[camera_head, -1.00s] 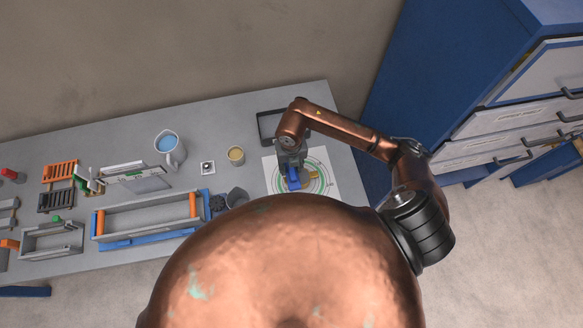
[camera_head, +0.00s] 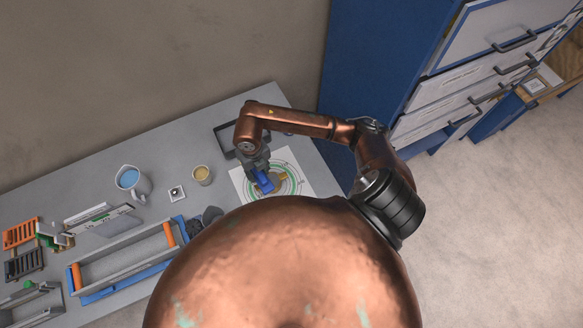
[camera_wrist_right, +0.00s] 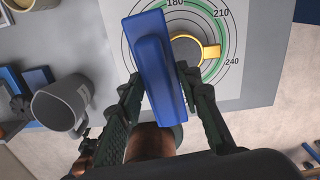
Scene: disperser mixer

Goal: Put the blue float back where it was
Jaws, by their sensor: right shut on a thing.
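The blue float (camera_head: 264,182) is a blue block with a raised blue handle. In the right wrist view the float (camera_wrist_right: 158,75) sits between the two fingers of my right gripper (camera_wrist_right: 160,100), which is shut on it. The float is over the white sheet (camera_head: 300,179) printed with round scales, partly covering the rings. I cannot tell whether it touches the sheet. A yellow-handled round piece (camera_wrist_right: 208,52) lies on the rings beside the float. In the head view my right gripper (camera_head: 260,168) points down at the float. My left gripper is not in view.
A dark tray (camera_head: 226,140) lies behind the sheet. A grey cup (camera_wrist_right: 62,103), a jug of blue liquid (camera_head: 132,181), a yellow-filled cup (camera_head: 202,175) and a blue-edged trough (camera_head: 125,262) stand to the left. A blue drawer cabinet (camera_head: 375,60) stands right of the table.

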